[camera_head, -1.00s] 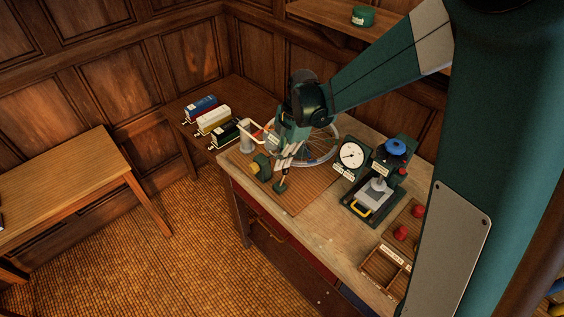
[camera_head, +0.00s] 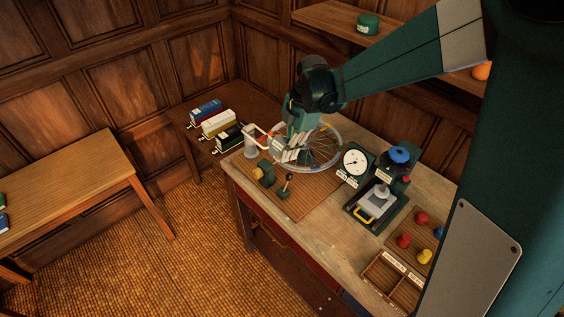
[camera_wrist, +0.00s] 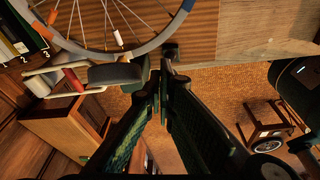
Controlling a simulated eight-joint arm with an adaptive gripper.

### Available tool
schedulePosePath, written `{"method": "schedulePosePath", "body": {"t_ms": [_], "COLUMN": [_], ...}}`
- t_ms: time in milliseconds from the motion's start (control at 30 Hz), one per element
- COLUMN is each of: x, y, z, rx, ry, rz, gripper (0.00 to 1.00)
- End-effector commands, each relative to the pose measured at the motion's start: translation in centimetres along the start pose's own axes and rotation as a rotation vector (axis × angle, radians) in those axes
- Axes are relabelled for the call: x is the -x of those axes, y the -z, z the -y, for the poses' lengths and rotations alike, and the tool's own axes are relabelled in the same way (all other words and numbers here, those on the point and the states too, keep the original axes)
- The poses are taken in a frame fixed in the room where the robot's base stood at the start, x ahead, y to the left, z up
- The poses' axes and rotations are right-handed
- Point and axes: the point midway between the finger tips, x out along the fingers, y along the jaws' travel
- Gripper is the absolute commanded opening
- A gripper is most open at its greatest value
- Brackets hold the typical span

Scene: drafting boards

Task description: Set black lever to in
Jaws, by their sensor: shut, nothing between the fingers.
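The black lever (camera_head: 288,178) stands on a small green base on the brown board, near the bench's front edge in the head view. Its dark knob is up and its stick leans slightly; I cannot read any in or out marking. My gripper (camera_head: 284,157) is shut and empty, behind and above the lever, apart from it and in front of the spoked wheel. In the wrist view my shut fingers (camera_wrist: 165,65) point towards the board's edge. A small dark knob just beyond the fingertips there may be the lever.
The spoked wheel (camera_head: 337,160) stands behind. A dial gauge (camera_head: 355,161) and a blue-topped press (camera_head: 399,156) stand to the right. Bare board lies right of the lever.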

Motion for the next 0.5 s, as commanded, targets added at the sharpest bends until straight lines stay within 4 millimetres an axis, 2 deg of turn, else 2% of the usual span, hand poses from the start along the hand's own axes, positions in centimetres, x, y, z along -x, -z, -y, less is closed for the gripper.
{"method": "schedulePosePath", "body": {"t_ms": [200, 500], "x": [2.1, 3.1], "y": [-1.9, -2.8], "z": [-0.3, -0.4], "rx": [-0.001, 0.001], "ry": [0.0, 0.001], "rz": [0.0, 0.0], "gripper": [0.0, 0.0]}}
